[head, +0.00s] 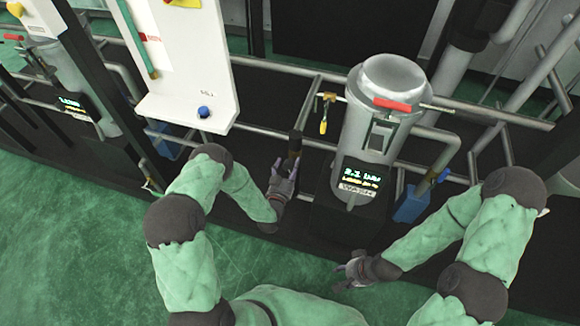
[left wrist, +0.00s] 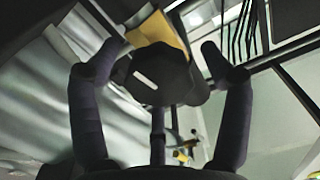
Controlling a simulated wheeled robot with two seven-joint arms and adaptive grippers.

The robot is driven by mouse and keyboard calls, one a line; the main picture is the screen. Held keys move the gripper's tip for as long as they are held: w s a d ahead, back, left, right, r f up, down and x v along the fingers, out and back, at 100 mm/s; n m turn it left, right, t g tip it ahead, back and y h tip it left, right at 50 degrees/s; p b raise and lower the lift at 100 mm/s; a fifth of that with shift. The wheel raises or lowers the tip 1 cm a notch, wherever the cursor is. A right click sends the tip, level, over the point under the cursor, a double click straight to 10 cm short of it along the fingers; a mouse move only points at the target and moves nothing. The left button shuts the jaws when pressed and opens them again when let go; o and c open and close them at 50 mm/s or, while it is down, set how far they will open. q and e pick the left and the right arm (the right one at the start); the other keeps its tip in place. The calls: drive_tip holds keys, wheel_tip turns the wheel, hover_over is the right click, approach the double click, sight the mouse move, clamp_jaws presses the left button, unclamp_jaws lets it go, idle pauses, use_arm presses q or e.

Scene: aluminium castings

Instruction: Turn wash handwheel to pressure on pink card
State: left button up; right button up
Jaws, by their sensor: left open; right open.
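The wash unit is a grey upright cylinder (head: 352,125) with a red lever on top. Its display (head: 362,174) reads about 2.1 bar, with a smaller yellow line I cannot read, above a WASH label (head: 356,191). A dark knob (head: 294,145), likely the handwheel, is on the pipework left of it. In the left wrist view, a black round knob (left wrist: 155,75) with a white mark sits between my fingers. My left gripper (head: 283,172) is open around it; contact is unclear. My right gripper (head: 345,274) is open and empty, low in front. I cannot make out a pink card.
A yellow-handled part (head: 323,126) hangs left of the cylinder. Metal pipes (head: 490,115) cross behind. A blue part (head: 410,206) is at right. A white panel (head: 190,75) with a blue knob (head: 204,112) and another unit with a display (head: 72,104) are left. Green floor (head: 70,240) is clear in front.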

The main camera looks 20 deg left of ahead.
use_arm(q)
drive_tip(key=s, duration=1.2)
drive_tip(key=shift+a, duration=0.2)
drive_tip(key=s+d+f+n+g+h+p, duration=0.25)
drive_tip(key=s+d+f+g+p, duration=0.25)
drive_tip(key=g, duration=0.5)
drive_tip(key=s+d+r+g+p, duration=0.1)
drive_tip(key=s+r+g, duration=0.1)
drive_tip(key=s, duration=0.5)
drive_tip(key=s+d+r+n+g+p, duration=0.1)
drive_tip(key=s+d+g, duration=0.1)
drive_tip(key=s+g, duration=0.3)
drive_tip(key=shift+s+r+g+h, duration=0.35)
drive_tip(key=shift+s+h, duration=0.1)
drive_tip(key=shift+s, duration=0.55)
drive_tip(key=shift+n, duration=0.25)
